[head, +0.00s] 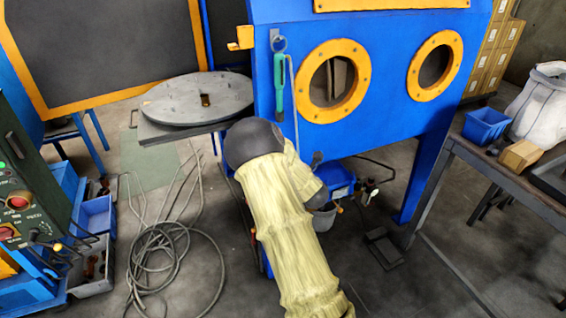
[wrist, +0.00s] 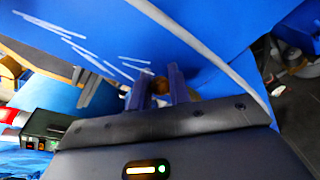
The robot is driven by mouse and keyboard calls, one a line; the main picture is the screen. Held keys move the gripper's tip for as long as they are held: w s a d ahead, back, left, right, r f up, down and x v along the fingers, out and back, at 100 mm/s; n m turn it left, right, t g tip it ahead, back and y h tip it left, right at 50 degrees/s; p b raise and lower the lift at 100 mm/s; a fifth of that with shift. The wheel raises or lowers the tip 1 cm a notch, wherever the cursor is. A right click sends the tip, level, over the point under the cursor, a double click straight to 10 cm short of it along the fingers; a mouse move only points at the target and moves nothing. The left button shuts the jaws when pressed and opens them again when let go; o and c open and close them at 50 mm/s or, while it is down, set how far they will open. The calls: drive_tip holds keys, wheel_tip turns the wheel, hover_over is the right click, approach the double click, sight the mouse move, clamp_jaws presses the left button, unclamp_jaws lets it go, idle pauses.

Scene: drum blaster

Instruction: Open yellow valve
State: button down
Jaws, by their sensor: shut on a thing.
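In the wrist view my gripper (wrist: 160,86) has its two dark bluish fingers close together in front of a blue panel. A small orange-yellow piece (wrist: 161,84) shows between the fingertips, and the gripper is shut on it. It looks like the yellow valve, but most of it is hidden by the fingers. In the head view my cream-sleeved arm reaches down beside the blue blasting cabinet (head: 370,120) and hides the gripper and what it holds.
A round grey turntable (head: 198,98) stands left of the cabinet. Coiled cable (head: 165,250) lies on the floor. A control box (head: 25,190) and blue bins (head: 97,214) are at the left. A workbench (head: 510,180) is at the right. A pale hose (wrist: 205,45) crosses near the gripper.

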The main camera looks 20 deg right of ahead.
drive_tip(key=c, duration=1.5)
unclamp_jaws()
drive_tip(key=shift+s+f, duration=0.1)
drive_tip(key=shift+f, duration=0.1)
drive_tip(key=shift+o, duration=0.8)
drive_tip(key=shift+r, duration=0.1)
drive_tip(key=s+r+p, duration=0.1)
drive_tip(key=s+p, duration=0.1)
drive_tip(key=s, duration=0.6)
drive_tip(key=s+r+p, duration=0.2)
drive_tip(key=s+p, duration=0.1)
drive_tip(key=s, duration=0.6)
drive_tip(key=shift+d+r, duration=0.25)
drive_tip(key=shift+d, duration=0.15)
